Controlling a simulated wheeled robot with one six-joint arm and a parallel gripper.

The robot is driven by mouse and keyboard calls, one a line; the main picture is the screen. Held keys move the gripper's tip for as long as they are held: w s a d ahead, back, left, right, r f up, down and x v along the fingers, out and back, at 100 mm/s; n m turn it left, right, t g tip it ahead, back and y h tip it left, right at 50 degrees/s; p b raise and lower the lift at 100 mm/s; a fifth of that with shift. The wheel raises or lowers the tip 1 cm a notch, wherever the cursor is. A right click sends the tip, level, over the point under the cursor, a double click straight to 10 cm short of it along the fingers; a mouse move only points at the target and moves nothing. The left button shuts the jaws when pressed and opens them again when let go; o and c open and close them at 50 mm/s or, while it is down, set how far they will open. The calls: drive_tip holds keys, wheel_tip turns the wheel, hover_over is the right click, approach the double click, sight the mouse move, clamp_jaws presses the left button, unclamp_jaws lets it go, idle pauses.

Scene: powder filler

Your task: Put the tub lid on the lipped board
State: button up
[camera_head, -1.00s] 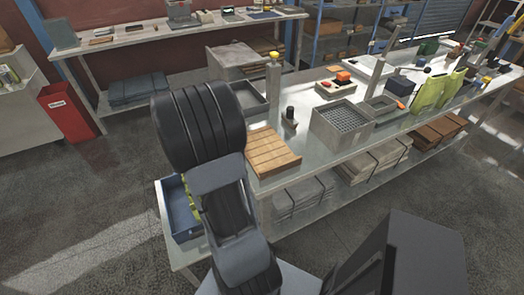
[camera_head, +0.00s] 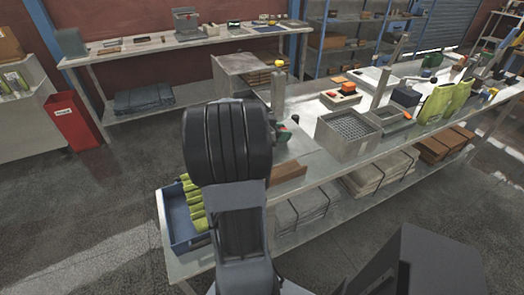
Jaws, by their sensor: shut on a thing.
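My arm fills the middle of the camera view, and its thick black link hides what lies behind it. My gripper is hidden behind this arm, so its jaws do not show. I cannot make out the tub lid. A brown wooden board (camera_head: 289,174), which may be the lipped board, lies at the near left end of the workbench. Only its right part shows; my arm covers the rest. A small dark shape with green and red (camera_head: 283,134) shows just right of my arm, too small to identify.
A blue tray (camera_head: 177,237) with several yellow-green items sits low left of my arm. A grey mesh-topped box (camera_head: 345,137) stands on the workbench (camera_head: 325,170) right of the board. A post (camera_head: 278,92) with a yellow cap rises behind. A red bin (camera_head: 72,120) stands far left.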

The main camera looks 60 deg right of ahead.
drive_tip(key=w+f, duration=0.5)
drive_tip(key=w, duration=0.1)
drive_tip(key=shift+w+f, duration=0.2)
drive_tip(key=shift+f, duration=0.2)
drive_tip(key=shift+w+f, duration=0.55)
drive_tip(key=shift+f, duration=1.6)
drive_tip(key=shift+f, duration=0.2)
drive_tip(key=o, duration=1)
drive_tip(key=shift+r, duration=0.1)
